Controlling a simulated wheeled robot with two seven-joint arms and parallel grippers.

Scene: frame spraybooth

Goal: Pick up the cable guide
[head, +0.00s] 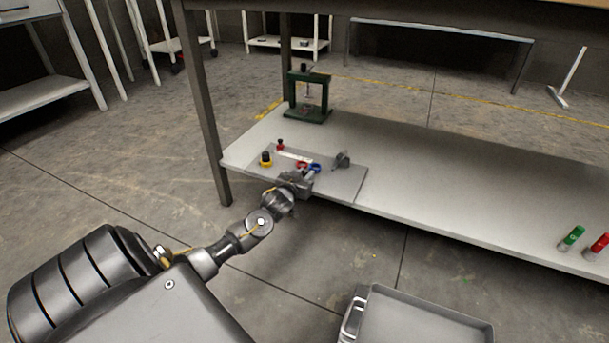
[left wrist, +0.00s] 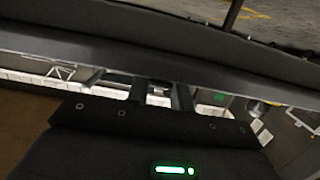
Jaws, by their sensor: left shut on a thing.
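My left gripper (head: 308,174) reaches in over the front edge of the lower shelf, at the grey mat. It is shut on a small blue ring-shaped part (head: 316,168), which looks like the cable guide. A red ring-shaped part (head: 302,164) sits just left of it; I cannot tell whether the two touch. The fingers hide part of both. In the left wrist view the gripper's fingers (left wrist: 158,92) are close together, with a small pale piece between them that is too dim to identify. My right gripper is not in view.
The grey mat (head: 345,185) also bears a yellow-black knob (head: 265,159), a red knob (head: 280,146), a white strip (head: 294,155) and a grey fitting (head: 342,160). A green press (head: 308,98) stands behind. A grey tray (head: 425,320) is below. The shelf's middle is clear.

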